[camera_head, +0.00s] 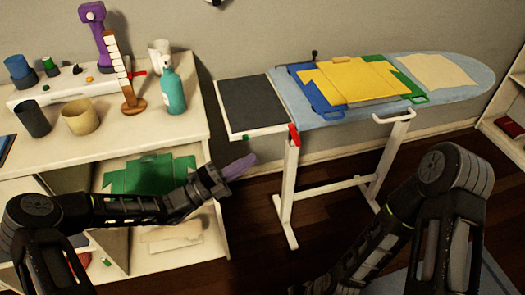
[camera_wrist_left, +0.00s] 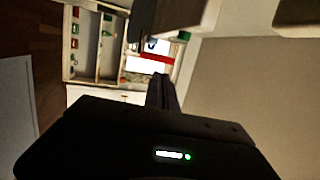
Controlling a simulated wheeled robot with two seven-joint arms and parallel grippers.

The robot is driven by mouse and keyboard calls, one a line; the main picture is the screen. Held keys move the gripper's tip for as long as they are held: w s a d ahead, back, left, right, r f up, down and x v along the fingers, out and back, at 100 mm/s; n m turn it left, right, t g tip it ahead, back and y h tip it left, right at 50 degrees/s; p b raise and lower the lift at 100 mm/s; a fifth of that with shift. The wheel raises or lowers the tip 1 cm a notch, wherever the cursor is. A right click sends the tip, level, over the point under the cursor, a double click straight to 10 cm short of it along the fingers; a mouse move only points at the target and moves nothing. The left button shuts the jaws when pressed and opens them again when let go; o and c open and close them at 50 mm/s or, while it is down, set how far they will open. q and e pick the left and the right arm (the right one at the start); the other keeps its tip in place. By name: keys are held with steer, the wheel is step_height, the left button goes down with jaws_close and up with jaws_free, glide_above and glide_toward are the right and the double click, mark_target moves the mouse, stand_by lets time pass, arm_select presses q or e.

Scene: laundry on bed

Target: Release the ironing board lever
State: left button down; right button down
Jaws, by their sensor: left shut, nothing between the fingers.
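The ironing board (camera_head: 460,100) stands along the wall with its light blue cover and white legs. A red lever (camera_head: 294,135) sits at the top of its left leg, below the board's edge. My left gripper (camera_head: 246,163) is shut and empty, left of the lever and a little lower in the picture, apart from it. In the left wrist view the shut fingers (camera_wrist_left: 160,90) point toward a red bar (camera_wrist_left: 155,58); I cannot tell for certain that it is the lever. My right arm reaches down at the lower right, and its gripper is out of view.
A folded yellow shirt (camera_head: 355,80) lies with blue and green pieces on the board. A dark grey pad (camera_head: 250,103) covers its left end. A white shelf unit (camera_head: 190,125) with a teal bottle (camera_head: 172,92) and cups stands at left. Dark floor shows beneath the board.

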arm_select(q)
steer(key=shift+v, duration=1.4)
steer(key=s+d+f+m+g+y+p, duration=0.15)
steer(key=s+f+m+g+y, duration=0.3)
steer(key=s+f+m, duration=0.55)
steer(key=s+d+f+m+g+y, duration=0.4)
steer(key=s+f+m, duration=0.3)
steer(key=f+m, duration=0.45)
steer(key=s+a+m+y+p, duration=0.2)
steer(key=s+m, duration=0.3)
steer(key=m, duration=0.4)
steer(key=s+a+m+g+y+p, duration=0.1)
steer(key=s+m+y, duration=0.3)
steer(key=m, duration=0.6)
steer(key=shift+s+a+p, duration=0.6)
steer(key=shift+s+a, duration=0.15)
steer(key=shift+s, duration=0.25)
